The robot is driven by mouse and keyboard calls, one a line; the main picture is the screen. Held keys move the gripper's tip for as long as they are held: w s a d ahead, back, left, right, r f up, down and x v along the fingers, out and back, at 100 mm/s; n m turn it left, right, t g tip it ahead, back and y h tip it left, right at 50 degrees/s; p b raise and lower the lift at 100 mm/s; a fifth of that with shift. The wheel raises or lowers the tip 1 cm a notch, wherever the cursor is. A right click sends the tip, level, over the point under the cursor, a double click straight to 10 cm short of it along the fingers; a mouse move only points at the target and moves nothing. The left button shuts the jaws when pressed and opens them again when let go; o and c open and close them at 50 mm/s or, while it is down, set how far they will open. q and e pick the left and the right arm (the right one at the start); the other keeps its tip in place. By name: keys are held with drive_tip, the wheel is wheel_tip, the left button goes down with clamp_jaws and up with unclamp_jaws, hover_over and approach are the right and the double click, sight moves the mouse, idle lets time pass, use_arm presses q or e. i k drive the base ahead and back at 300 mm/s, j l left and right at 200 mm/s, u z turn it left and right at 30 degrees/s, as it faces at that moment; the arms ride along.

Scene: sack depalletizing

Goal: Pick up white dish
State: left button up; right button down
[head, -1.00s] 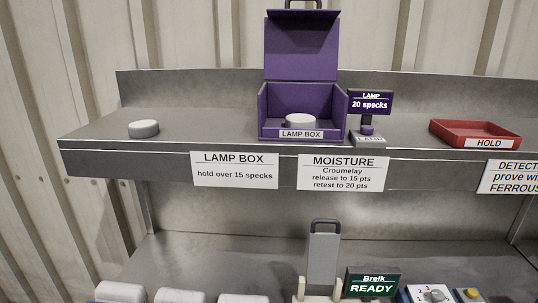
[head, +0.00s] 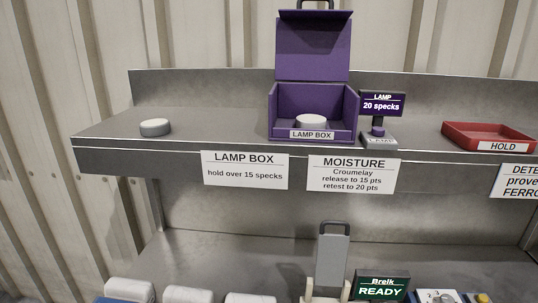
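A small round dish (head: 155,127) with a white top and grey side sits on the left part of the upper metal shelf. A second round white-topped dish (head: 311,121) sits inside the open purple lamp box (head: 313,50), whose lid stands up. The box's front lip hides the lower part of this dish. Neither of my grippers shows in the head view.
The upper shelf (head: 220,118) is clear between the left dish and the lamp box. A lamp display (head: 382,104) reading 20 specks and a red HOLD tray (head: 490,136) stand right of the box. Below are a grey handled paddle (head: 332,258), a READY display (head: 381,285) and several white rolls (head: 130,290).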

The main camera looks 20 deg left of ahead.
sight(307, 121)
drive_tip(key=k+j+u, duration=0.5)
drive_tip(key=j+u, duration=0.15)
drive_tip(key=k+j+u, duration=0.3)
drive_tip(key=i+j, duration=0.1)
